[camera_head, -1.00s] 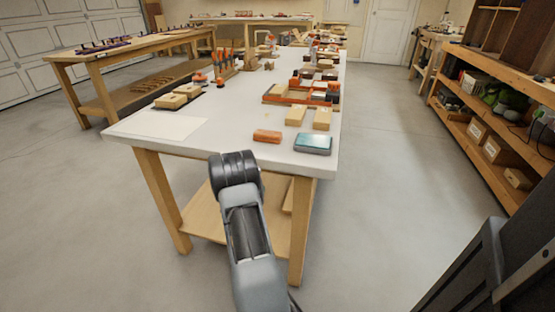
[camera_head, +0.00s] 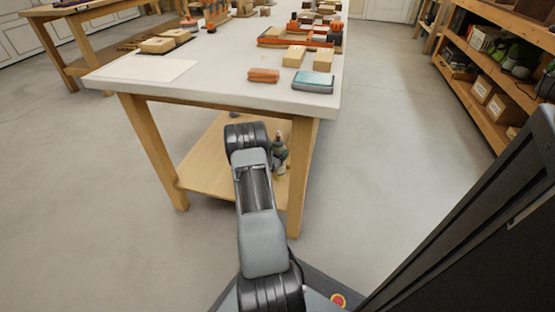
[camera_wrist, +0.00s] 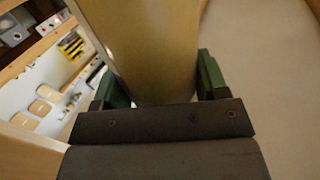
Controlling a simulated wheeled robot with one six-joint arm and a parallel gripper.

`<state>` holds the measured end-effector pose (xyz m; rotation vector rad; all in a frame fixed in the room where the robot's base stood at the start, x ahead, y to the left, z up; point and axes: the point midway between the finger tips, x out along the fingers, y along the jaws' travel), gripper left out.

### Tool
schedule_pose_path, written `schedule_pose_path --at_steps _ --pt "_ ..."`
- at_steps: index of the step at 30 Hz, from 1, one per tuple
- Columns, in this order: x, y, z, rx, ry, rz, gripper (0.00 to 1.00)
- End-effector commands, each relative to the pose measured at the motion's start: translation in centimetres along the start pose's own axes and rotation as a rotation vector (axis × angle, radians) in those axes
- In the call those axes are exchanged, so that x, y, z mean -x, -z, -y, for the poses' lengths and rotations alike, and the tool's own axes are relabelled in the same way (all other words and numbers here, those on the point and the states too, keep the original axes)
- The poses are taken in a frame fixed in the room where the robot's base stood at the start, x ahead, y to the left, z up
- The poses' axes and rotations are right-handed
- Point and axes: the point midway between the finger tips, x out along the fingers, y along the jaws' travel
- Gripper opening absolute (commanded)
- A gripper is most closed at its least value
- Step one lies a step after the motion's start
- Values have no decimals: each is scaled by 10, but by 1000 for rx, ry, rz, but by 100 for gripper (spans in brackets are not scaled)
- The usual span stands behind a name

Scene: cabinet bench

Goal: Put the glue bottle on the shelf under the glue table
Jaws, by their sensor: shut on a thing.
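In the wrist view, the green fingers of my gripper (camera_wrist: 160,85) are closed on both sides of a smooth tan, rounded body, the glue bottle (camera_wrist: 150,45). Its upper end runs out of the picture. In the head view, my arm reaches in under the near end of the white-topped glue table (camera_head: 130,84), over its wooden lower shelf (camera_head: 205,172). A small dark green and grey shape (camera_head: 280,152) shows just right of my arm, above the shelf; I cannot tell how much of it is gripper or bottle. Contact with the shelf is hidden.
The table's front legs (camera_head: 152,150) and (camera_head: 301,180) stand on either side of my arm. An orange block (camera_head: 263,76), a teal-topped box (camera_head: 313,82) and wooden blocks lie on the tabletop. A storage rack (camera_head: 490,85) stands at the right. The floor between is clear.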

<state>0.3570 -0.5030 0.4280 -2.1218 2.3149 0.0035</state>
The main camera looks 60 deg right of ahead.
Motion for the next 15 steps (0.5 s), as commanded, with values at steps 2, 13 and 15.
schedule_pose_path --at_steps 2,13,15 --pt "-1 -3 1 -4 1 -7 0" --pt "-1 -39 1 -2 1 -7 0" --pt "-1 -40 1 -3 1 -8 0"
